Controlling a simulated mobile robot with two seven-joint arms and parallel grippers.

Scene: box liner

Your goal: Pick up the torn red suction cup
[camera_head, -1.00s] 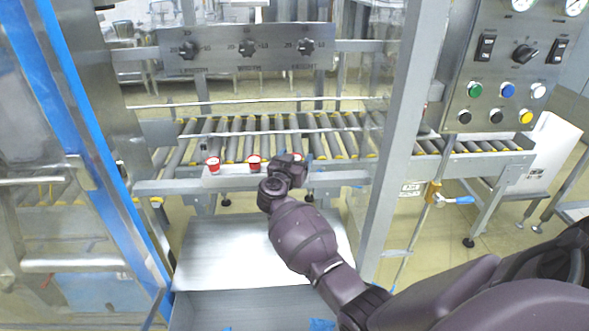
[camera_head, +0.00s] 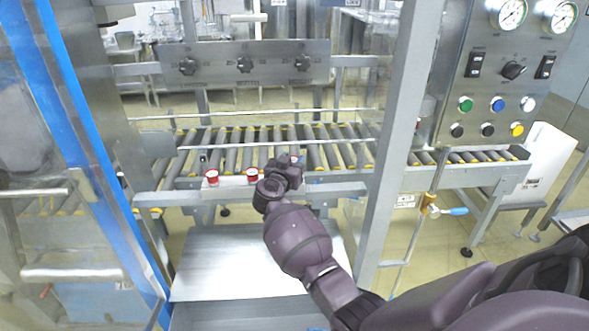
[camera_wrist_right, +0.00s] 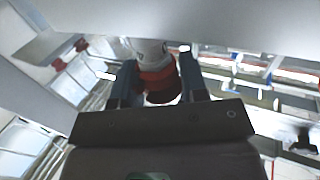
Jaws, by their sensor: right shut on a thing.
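In the head view my right arm reaches up to the rail below the rollers, and its gripper (camera_head: 290,163) hides most of what is there. In the right wrist view the gripper (camera_wrist_right: 158,84) has its two dark fingers on either side of a red suction cup (camera_wrist_right: 157,78). The cup hangs below a pale cylindrical fitting (camera_wrist_right: 149,47) and appears still joined to it. Whether this cup is torn cannot be made out. Two other red cups, one at left (camera_head: 211,175) and one nearer the gripper (camera_head: 252,174), sit along the rail. My left gripper is out of view.
A roller conveyor (camera_head: 215,158) runs behind the rail. A grey upright post (camera_head: 398,130) stands right of my arm, with a button panel (camera_head: 490,100) beyond. A blue-edged clear door (camera_head: 85,150) stands at left. A metal sheet (camera_head: 215,265) lies below the arm.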

